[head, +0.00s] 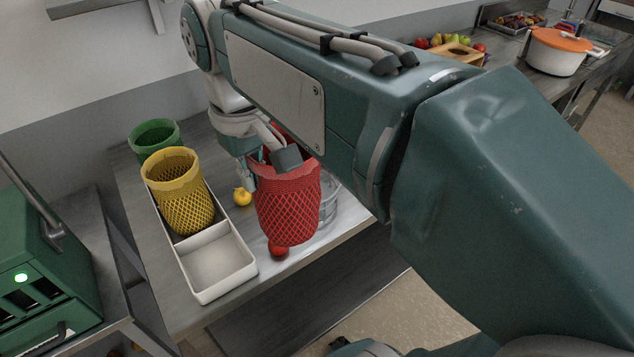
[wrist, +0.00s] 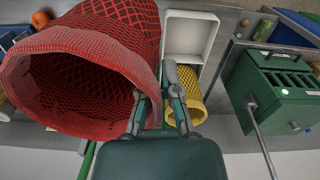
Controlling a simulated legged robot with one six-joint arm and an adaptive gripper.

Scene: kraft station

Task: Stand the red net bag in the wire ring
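The red net bag (head: 287,205) hangs upright, open end up, over the front part of the table in the head view. My gripper (wrist: 157,95) has one finger inside the bag's mouth and one outside, pinching its rim in the wrist view. In the head view my arm hides part of the bag's top and most of my gripper. The bag (wrist: 70,75) fills the upper left of the wrist view. The wire ring (head: 329,205), a clear-looking metal frame, stands just right of and behind the bag, partly hidden by it and by my arm.
A white divided tray (head: 246,282) has an empty front compartment. A yellow net bag (head: 183,195) stands in it, with a green one (head: 153,137) behind. A red round fruit (head: 278,250) and a yellow one (head: 242,197) lie on the table. A green machine (head: 40,260) stands left.

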